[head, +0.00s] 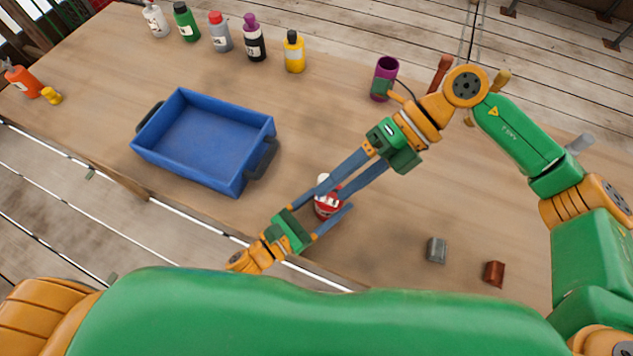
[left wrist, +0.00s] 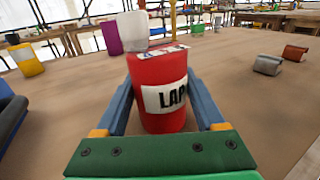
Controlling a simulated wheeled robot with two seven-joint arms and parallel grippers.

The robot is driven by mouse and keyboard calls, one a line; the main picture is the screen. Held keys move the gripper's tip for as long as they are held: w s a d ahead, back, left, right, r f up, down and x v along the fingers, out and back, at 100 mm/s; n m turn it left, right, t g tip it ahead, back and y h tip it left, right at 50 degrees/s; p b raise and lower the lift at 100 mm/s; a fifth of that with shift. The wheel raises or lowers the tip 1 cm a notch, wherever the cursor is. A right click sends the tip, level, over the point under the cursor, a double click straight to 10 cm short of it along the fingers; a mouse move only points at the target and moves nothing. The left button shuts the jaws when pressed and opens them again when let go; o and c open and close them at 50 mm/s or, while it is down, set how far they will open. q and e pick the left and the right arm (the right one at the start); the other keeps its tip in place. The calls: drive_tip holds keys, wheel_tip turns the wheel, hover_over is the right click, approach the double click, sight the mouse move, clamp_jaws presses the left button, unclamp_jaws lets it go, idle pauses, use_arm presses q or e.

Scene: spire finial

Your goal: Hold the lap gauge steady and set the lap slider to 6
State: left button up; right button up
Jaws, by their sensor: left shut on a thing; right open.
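The lap gauge (head: 326,209) is a red upright cylinder near the table's front edge. In the left wrist view the gauge (left wrist: 160,98) has a white label reading "LAP", partly cut off, and a marked strip on top. A pale block (left wrist: 132,31), apparently the lap slider, shows at its upper left; the setting is unreadable. My left gripper (head: 325,204) is shut on the gauge, one finger on each side, as the left wrist view also shows (left wrist: 160,90). My right gripper (head: 329,191) is open, its fingers reaching down close to the gauge's top; contact is unclear.
A blue tray (head: 188,173) with dark handles stands to the left. Several bottles (head: 254,40) line the back edge. A purple cup (head: 384,78) stands behind the right gripper. A grey block (head: 437,250) and a red-brown block (head: 494,273) lie at the right.

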drive_tip(key=w+d+f+m+t+y, duration=0.25)
drive_tip(key=f+m+y, duration=0.2)
drive_tip(key=m, duration=0.75)
drive_tip(key=w+d+f+m+t+y, duration=0.1)
drive_tip(key=d+f+m+t+y, duration=0.3)
drive_tip(key=m, duration=0.8)
drive_tip(key=a+r, duration=0.1)
drive_tip(key=a, duration=1.1)
drive_tip(key=shift+w+a+y, duration=0.15)
drive_tip(key=shift+w+y, duration=0.3)
clamp_jaws()
